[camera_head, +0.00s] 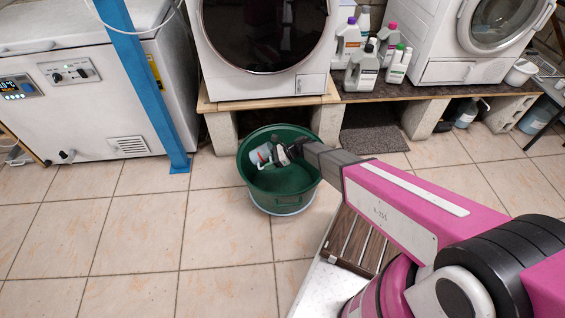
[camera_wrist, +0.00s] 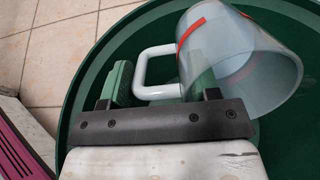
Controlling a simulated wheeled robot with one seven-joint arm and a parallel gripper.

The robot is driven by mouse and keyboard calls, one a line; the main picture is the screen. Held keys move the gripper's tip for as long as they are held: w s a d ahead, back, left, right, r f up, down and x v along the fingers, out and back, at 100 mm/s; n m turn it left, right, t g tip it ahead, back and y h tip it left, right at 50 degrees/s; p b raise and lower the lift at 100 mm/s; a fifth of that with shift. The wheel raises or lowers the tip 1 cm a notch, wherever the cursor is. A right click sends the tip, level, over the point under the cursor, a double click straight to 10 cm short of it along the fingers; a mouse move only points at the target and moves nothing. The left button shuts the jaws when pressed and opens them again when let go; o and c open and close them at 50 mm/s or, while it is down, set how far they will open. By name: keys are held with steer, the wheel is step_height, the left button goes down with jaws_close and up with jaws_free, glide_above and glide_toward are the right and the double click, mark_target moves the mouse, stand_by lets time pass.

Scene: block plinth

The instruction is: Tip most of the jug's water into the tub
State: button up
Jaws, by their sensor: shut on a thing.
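The jug (camera_wrist: 236,50) is pale and translucent with a white handle and a red stripe. In the wrist view it lies tilted on its side, its open mouth toward the lower right, over the green tub (camera_wrist: 93,65). The tub (camera_head: 285,206) stands on the tiled floor. I cannot make out any water in the jug or a stream.
A washing machine (camera_head: 316,85) stands on a board on blocks behind the tub. Several bottles (camera_head: 361,70) stand to its right. A blue post (camera_head: 145,90) and a white chest unit (camera_head: 60,110) are at left. The tiles left of the tub are clear.

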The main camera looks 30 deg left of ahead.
steer(key=shift+r+g+y+p, duration=0.2)
steer(key=shift+g+y+p, duration=0.15)
steer(key=shift+p, duration=0.7)
stand_by(0.7)
steer(key=shift+w+d+r+g+y, duration=0.25)
steer(key=shift+g+y, duration=0.2)
steer(key=shift+y, duration=0.2)
stand_by(1.6)
steer(key=shift+w+d+r+y, duration=0.15)
steer(key=shift+w+d+y, duration=0.05)
steer(key=shift+d+y, duration=0.1)
stand_by(1.1)
steer(key=shift+s+a, duration=0.25)
steer(key=shift+s, duration=0.1)
steer(key=s+a+f+t+h+b, duration=0.4)
steer(key=a+t+h+b, duration=0.2)
steer(key=h, duration=0.5)
steer(key=shift+t+h+b, duration=0.4)
steer(key=shift+t+b, duration=0.35)
steer(key=shift+t, duration=0.45)
